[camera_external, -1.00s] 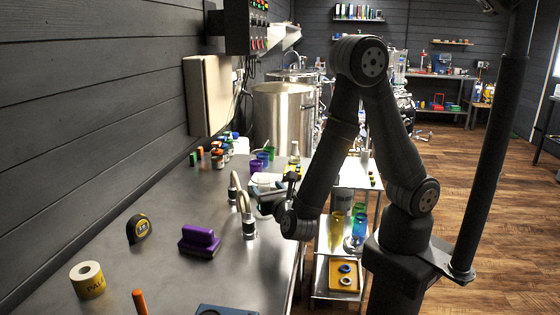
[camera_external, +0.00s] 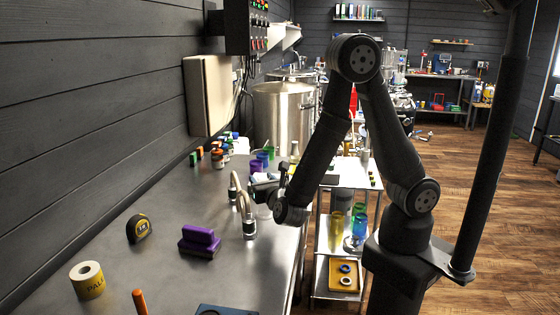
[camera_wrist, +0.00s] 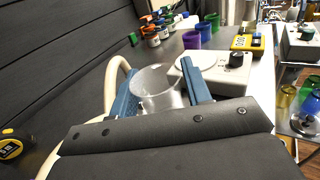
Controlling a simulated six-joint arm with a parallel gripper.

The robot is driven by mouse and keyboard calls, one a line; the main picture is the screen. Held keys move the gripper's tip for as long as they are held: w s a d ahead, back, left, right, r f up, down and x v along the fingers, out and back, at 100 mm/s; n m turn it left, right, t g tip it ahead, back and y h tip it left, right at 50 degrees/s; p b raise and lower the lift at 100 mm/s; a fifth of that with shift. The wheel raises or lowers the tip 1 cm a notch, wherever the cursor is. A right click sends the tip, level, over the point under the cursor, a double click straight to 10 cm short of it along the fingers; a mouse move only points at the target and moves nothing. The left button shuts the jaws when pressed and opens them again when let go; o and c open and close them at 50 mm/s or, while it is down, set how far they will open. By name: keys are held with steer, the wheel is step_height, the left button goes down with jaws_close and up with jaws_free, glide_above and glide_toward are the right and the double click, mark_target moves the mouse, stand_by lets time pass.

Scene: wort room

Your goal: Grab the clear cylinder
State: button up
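The clear cylinder (camera_wrist: 158,88) stands upright in the wrist view, see-through with a round open rim. My gripper (camera_wrist: 155,66) has its two blue fingers spread, one on each side of the cylinder. A narrow gap seems to show between the fingers and the cylinder wall, so I cannot see firm contact. The lower part of the cylinder is hidden behind my gripper body. In the external view my gripper (camera_external: 262,188) is low over the bench by the curved pipe, and the cylinder cannot be made out there.
A curved tan pipe (camera_external: 243,207) stands close to my gripper. A white-topped device with a knob (camera_wrist: 236,60) sits just right of the cylinder. A purple block (camera_external: 199,241) and tape measure (camera_external: 138,228) lie nearer on the bench (camera_external: 160,265).

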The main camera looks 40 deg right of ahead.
jaws_close()
